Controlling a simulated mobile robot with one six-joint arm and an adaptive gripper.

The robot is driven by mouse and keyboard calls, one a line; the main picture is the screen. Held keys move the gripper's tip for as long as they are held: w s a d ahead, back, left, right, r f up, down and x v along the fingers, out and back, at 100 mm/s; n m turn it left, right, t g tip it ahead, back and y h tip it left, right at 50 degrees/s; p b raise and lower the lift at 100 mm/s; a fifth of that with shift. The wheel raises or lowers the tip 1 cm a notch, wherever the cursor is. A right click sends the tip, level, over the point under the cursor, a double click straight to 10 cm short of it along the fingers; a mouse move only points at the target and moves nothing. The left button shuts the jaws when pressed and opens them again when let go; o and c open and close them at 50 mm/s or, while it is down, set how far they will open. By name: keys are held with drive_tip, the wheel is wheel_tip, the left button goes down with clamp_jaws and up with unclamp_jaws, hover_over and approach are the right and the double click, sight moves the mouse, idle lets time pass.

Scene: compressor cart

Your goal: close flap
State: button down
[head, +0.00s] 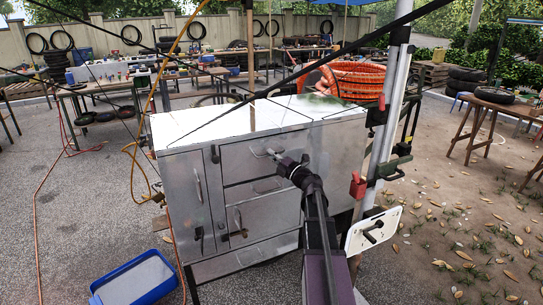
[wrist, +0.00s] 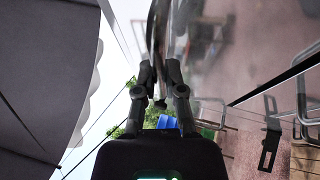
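The grey metal cart (head: 182,185) stands in the middle of the head view. Its upper front panel (head: 240,162), which looks like the flap, carries a bar handle (head: 259,152) near its top. The panel looks nearly flush with the front, but my arm covers its right part, so I cannot tell whether it is fully shut. My gripper (head: 279,157) is at the right end of this handle. In the wrist view my gripper's fingers (wrist: 159,68) are close together with a narrow gap, beside a shiny metal surface (wrist: 205,40). Whether they hold the handle is unclear.
A tall door (head: 185,190) is on the cart's left, with drawers below the panel. A blue tub (head: 135,280) lies on the ground at front left. An orange hose coil (head: 350,78) sits behind the cart. A pole (head: 388,120) stands at its right.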

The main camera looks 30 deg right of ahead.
drive_tip(key=shift+w+d+r+p, duration=0.15)
drive_tip(key=shift+w+r+p, duration=0.2)
drive_tip(key=shift+w, duration=0.45)
drive_tip(key=c, duration=0.7)
unclamp_jaws()
drive_tip(key=shift+s+f, duration=0.15)
drive_tip(key=shift+s+a+f+b, duration=0.15)
drive_tip(key=shift+s+b, duration=0.1)
drive_tip(key=shift+s, duration=0.15)
drive_tip(key=shift+s+a+f+b, duration=0.1)
drive_tip(key=shift+s+f+b, duration=0.1)
drive_tip(key=shift+s, duration=0.15)
drive_tip(key=b+v, duration=0.3)
drive_tip(key=v, duration=1)
drive_tip(key=shift+s+d+b, duration=0.15)
drive_tip(key=shift+s+b, duration=0.1)
drive_tip(key=shift+b, duration=0.05)
drive_tip(key=shift+r, duration=0.15)
